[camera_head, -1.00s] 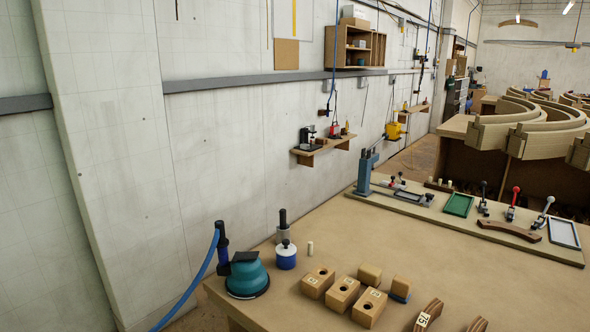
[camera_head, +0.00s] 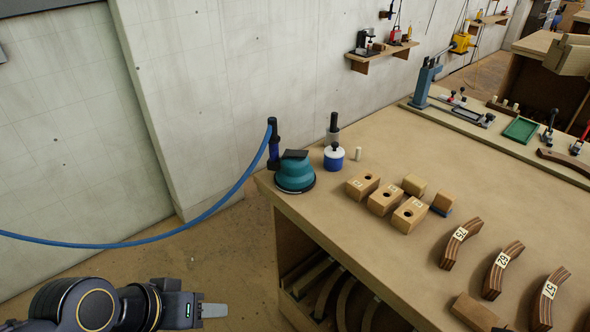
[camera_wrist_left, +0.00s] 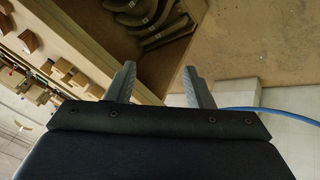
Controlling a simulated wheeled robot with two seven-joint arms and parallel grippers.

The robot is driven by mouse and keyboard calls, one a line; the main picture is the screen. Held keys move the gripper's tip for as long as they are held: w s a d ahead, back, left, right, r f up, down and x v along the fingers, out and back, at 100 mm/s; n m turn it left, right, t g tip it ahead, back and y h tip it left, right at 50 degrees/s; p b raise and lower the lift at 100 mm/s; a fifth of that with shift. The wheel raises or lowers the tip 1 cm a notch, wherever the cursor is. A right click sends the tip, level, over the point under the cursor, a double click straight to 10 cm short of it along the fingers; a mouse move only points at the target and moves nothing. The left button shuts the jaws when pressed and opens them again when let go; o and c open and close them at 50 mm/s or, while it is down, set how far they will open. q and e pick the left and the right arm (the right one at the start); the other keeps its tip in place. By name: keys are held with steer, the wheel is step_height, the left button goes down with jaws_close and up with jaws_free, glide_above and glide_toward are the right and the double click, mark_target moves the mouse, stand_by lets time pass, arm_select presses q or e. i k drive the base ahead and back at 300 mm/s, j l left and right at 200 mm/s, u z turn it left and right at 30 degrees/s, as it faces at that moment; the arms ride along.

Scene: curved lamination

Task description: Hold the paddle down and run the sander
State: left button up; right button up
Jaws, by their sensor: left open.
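The sander (camera_head: 295,175) is teal, with a round body and a dark pad, and stands on the near left corner of the workbench. Its black paddle (camera_head: 295,154) lies on top, with nothing touching it. A blue hose (camera_head: 215,212) runs from the dark upright handle (camera_head: 273,145) beside it down to the left. My left gripper (camera_head: 214,310) is low at the bottom left, over the floor in front of the wall, well apart from the sander. In the left wrist view its two fingers (camera_wrist_left: 159,84) are apart with nothing between them. My right gripper does not show.
A blue and white pot (camera_head: 333,157) stands just right of the sander. Several drilled wooden blocks (camera_head: 384,198) and numbered curved laminations (camera_head: 502,270) lie on the workbench (camera_head: 330,225). Below it is an open shelf with curved pieces (camera_head: 345,303). The floor (camera_head: 225,262) left of the bench is clear.

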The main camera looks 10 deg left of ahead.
mark_target(289, 153)
steer(key=i+j, duration=0.25)
steer(key=j, duration=0.15)
steer(key=i+j, duration=0.25)
steer(key=j, duration=0.2)
steer(key=i+j, duration=0.25)
steer(key=j, duration=0.15)
steer(key=z, duration=1.75)
steer(key=j, duration=0.1)
